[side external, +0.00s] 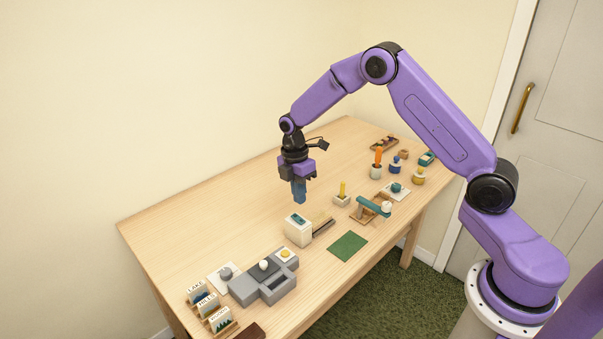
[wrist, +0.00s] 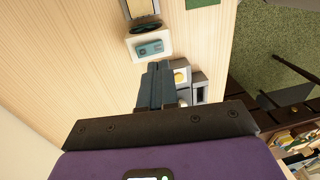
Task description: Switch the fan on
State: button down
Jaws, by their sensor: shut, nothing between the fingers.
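A white box (side external: 297,232) with a teal switch panel (side external: 298,218) on top stands near the middle of the table; it looks like the fan. The box also shows in the wrist view (wrist: 169,43), with the teal panel (wrist: 150,48) facing the camera and a dark green rounded part (wrist: 145,26) at its far side. Which way the switch is set is too small to tell.
A grey block unit (side external: 262,277) with white and yellow knobs and several picture cards (side external: 208,304) stand at the near left. A green mat (side external: 347,246), a teal lever piece (side external: 373,206) and a yellow-handled holder (side external: 342,195) lie to the right. The table's back left is clear.

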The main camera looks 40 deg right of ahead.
notch_tip(320, 180, up, 8)
jog(key=s, duration=0.1)
dwell(0.4)
jog(key=s+a+r+m, duration=0.1)
jog(key=s+a+r, duration=0.25)
jog(key=s, duration=0.45)
jog(key=s+a+r+m, duration=0.1)
jog(key=s+a+r, duration=0.2)
jog(key=s+a, duration=0.35)
jog(key=s+d+m, duration=0.1)
jog(key=s+d, duration=0.1)
jog(key=s, duration=0.8)
jog(key=s+d+m+t, duration=0.1)
jog(key=s+d+m, duration=0.1)
jog(key=s, duration=0.8)
jog(key=shift+s+d+r+t, duration=0.3)
jog(key=shift+s+d+r, duration=0.05)
jog(key=shift+d, duration=0.5)
